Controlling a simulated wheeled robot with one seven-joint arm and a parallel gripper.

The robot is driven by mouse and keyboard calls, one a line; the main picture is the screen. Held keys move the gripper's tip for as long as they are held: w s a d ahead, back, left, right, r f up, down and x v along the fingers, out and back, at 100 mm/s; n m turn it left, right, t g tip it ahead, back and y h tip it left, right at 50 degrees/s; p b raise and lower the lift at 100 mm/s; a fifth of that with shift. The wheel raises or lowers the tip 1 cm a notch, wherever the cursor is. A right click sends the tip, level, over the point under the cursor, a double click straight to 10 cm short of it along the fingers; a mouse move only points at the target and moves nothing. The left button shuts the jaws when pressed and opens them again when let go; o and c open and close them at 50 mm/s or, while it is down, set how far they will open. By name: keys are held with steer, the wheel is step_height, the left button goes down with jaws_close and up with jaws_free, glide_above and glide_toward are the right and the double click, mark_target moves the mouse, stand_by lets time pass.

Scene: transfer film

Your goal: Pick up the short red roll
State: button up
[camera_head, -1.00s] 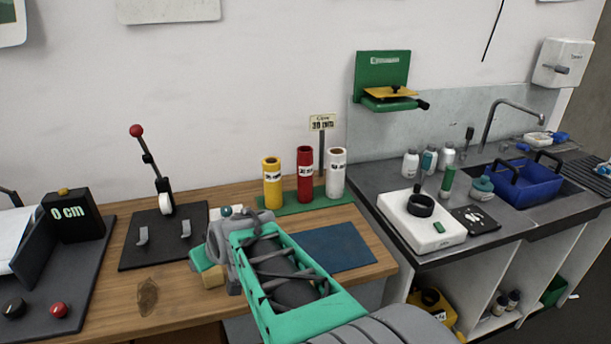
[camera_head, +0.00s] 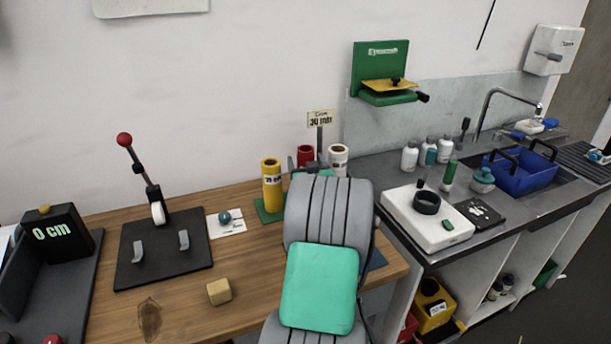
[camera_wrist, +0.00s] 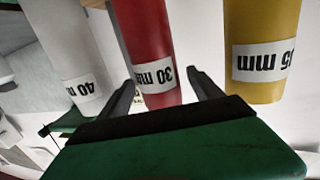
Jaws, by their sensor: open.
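The red roll (camera_head: 305,154) stands between the yellow roll (camera_head: 272,186) and the white roll (camera_head: 338,155). In the head view my arm hides its lower part. The wrist view is upside down and shows the red roll (camera_wrist: 147,45) with a "30 mm" label. My gripper (camera_wrist: 161,75) is open, with one fingertip on each side of the red roll in that view. I cannot tell whether the fingers touch it or how deep it sits between them. The yellow roll (camera_wrist: 262,50) and the white roll (camera_wrist: 62,45) stand outside the fingers.
The rolls stand on a green base (camera_head: 266,212), near a small sign (camera_head: 321,118) on a post. A lever device (camera_head: 165,250) and a wooden cube (camera_head: 219,291) are on the bench to the left. The sink counter with a white device (camera_head: 428,220) lies right.

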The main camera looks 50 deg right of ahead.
steer(key=shift+c, duration=0.2)
jaws_close()
stand_by(0.6)
steer(key=shift+r, duration=0.1)
